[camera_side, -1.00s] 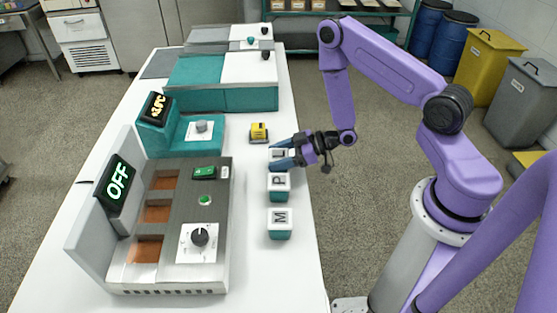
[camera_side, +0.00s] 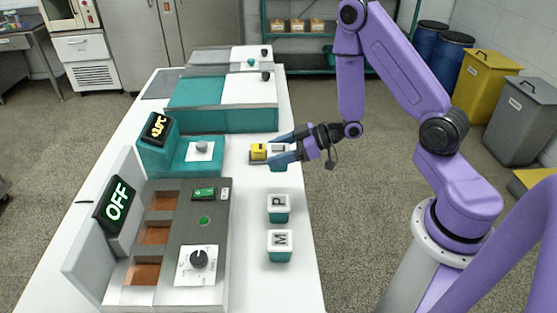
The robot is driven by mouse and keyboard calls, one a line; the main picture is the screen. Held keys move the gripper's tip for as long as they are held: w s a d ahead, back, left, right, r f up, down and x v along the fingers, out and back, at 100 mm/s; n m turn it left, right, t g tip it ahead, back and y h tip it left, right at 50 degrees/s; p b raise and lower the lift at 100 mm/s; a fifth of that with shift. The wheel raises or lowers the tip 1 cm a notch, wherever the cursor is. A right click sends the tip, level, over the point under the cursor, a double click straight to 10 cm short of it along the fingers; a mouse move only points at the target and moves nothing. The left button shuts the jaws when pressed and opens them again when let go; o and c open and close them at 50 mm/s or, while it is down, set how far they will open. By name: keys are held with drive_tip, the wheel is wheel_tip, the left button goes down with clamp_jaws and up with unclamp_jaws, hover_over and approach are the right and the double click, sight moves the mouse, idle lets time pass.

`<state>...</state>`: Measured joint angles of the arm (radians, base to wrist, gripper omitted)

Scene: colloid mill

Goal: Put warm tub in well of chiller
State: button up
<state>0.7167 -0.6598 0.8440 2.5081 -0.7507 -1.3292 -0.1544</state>
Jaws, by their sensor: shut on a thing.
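Two white-lidded teal tubs, P (camera_side: 278,206) and M (camera_side: 279,242), stand in a line on the white table. My gripper (camera_side: 272,151) is shut on a third such tub (camera_side: 279,149), its fingers on either side of the lid. Its letter is mostly hidden, and I cannot tell how high it is above the table. A small yellow block on a dark base (camera_side: 258,152) is just left of the fingertips. The chiller (camera_side: 208,235), a steel unit, stands at front left with three copper-coloured wells (camera_side: 155,235), all empty. Its display (camera_side: 116,202) reads OFF.
A larger teal and white unit (camera_side: 222,115) stands farther back. The strip of table between the tubs and the chiller is clear.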

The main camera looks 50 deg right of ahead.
drive_tip(key=shift+w+r, duration=0.2)
drive_tip(key=shift+r, duration=0.15)
drive_tip(key=shift+w+d+r+m+t+h, duration=0.15)
drive_tip(key=shift+w+r+m+t+h, duration=0.05)
drive_tip(key=shift+w+m+t+h, duration=0.25)
drive_tip(key=shift+w+d+r+m+t+h, duration=0.1)
drive_tip(key=shift+w+r+m+t+h, duration=0.05)
drive_tip(key=shift+w+m+t+h, duration=0.3)
drive_tip(key=shift+w+d+r+m+t+h, duration=0.15)
drive_tip(key=shift+w+r+m+t+h, duration=0.1)
drive_tip(key=shift+m+h, duration=0.25)
drive_tip(key=shift+w+d+r+m+t+h, duration=0.1)
drive_tip(key=shift+w+r+m+t+h, duration=0.1)
drive_tip(key=shift+m+h, duration=0.3)
drive_tip(key=shift+s+d+r+m+t+h, duration=0.2)
drive_tip(key=shift+r+m+h, duration=0.25)
drive_tip(key=shift+m+h, duration=0.4)
drive_tip(key=shift+s+d+r+m+t+h, duration=0.2)
drive_tip(key=shift+r+m+h, duration=0.25)
drive_tip(key=shift+m+h, duration=0.4)
drive_tip(key=shift+s+d+r+m+t+h, duration=0.15)
drive_tip(key=shift+d+r+m+h, duration=0.15)
drive_tip(key=shift+r+m+h, duration=0.5)
drive_tip(key=shift+f, duration=0.35)
drive_tip(key=n+g+y, duration=0.1)
drive_tip(key=n+y, duration=0.4)
hover_over(247, 181)
drive_tip(key=shift+s+f, duration=0.1)
drive_tip(key=shift+f, duration=6.95)
